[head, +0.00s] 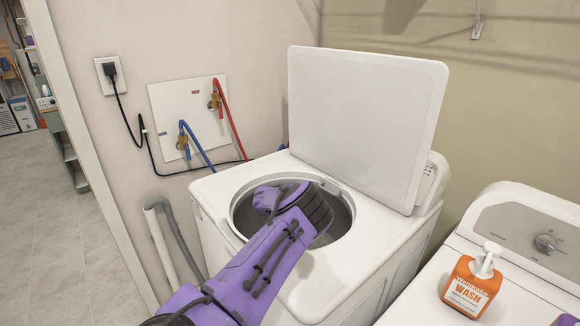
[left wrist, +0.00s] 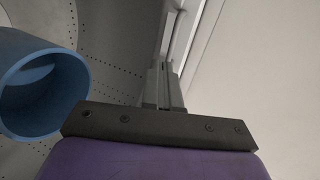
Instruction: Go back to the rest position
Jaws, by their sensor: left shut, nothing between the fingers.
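My left arm reaches into the open drum (head: 341,218) of the white top-loading washer (head: 335,286). In the head view its gripper is hidden inside the drum. In the left wrist view my left gripper (left wrist: 164,88) is shut with nothing seen between its fingers. The perforated drum wall (left wrist: 115,40) shows behind it. A blue, round, hollow thing (left wrist: 72,92) is to the left of the fingers and apart from them. My right gripper is not in view.
The washer's lid (head: 365,110) stands raised behind the drum opening. A second white machine (head: 515,290) is at the right, with an orange wash bottle (head: 470,287) on it. Hoses and a grey drain pipe (head: 180,235) are left of the washer. Open floor (head: 50,230) lies at far left.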

